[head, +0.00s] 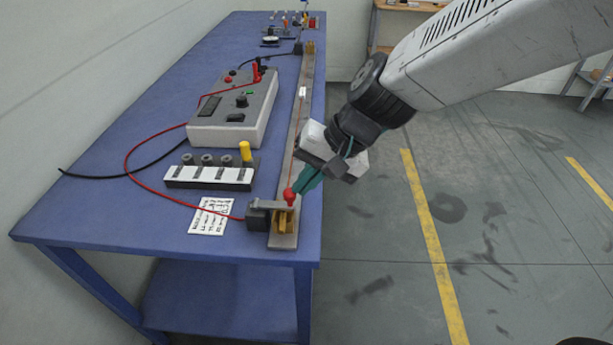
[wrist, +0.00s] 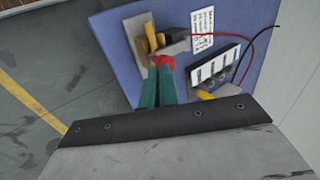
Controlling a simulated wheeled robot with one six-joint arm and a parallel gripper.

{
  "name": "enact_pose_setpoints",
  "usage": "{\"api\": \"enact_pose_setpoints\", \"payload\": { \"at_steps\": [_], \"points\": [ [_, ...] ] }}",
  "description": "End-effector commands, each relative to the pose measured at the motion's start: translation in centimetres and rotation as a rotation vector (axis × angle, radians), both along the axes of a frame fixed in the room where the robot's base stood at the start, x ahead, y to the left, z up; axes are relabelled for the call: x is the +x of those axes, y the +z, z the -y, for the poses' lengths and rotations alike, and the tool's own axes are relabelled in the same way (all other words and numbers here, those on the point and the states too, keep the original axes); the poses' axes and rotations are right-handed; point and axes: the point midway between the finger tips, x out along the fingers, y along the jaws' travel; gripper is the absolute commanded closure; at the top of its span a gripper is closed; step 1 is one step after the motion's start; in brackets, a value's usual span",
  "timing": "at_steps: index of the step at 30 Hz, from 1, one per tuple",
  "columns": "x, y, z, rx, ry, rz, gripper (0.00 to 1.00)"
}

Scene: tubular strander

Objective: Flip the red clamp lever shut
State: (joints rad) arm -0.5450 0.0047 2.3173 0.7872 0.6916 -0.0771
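The red clamp lever (head: 289,196) shows as a red knob at the near end of the long grey rail (head: 299,130), above a brass-coloured clamp block (head: 283,220). In the wrist view the red lever (wrist: 162,62) is right at my fingertips, with the brass block (wrist: 152,38) beyond it. My gripper (head: 297,188) has teal fingers and reaches in from the right. In the wrist view its fingers (wrist: 159,72) are close together, touching or almost touching the lever. I see no clear grasp around the knob; the fingertips partly hide it.
A grey meter box (head: 235,110), a terminal strip (head: 210,176) with a yellow post and a paper card (head: 210,216) lie left of the rail on the blue table (head: 110,180). A red wire (head: 130,160) runs to the clamp end. Floor right of the table is open.

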Motion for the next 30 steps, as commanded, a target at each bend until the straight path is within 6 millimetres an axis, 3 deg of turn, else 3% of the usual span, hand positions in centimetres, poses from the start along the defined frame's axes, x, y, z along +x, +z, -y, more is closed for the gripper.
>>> {"api": "enact_pose_setpoints", "payload": {
  "at_steps": [17, 24, 30],
  "points": [
    [-0.1, 0.1, 0.1, -0.003, -0.001, -0.004, 1.00],
    [0.1, 4.5, 0.4, 0.002, -0.005, 0.005, 1.00],
    [0.3, 6.6, 5.0, 0.001, -0.012, 0.002, 1.00]
  ]
}}
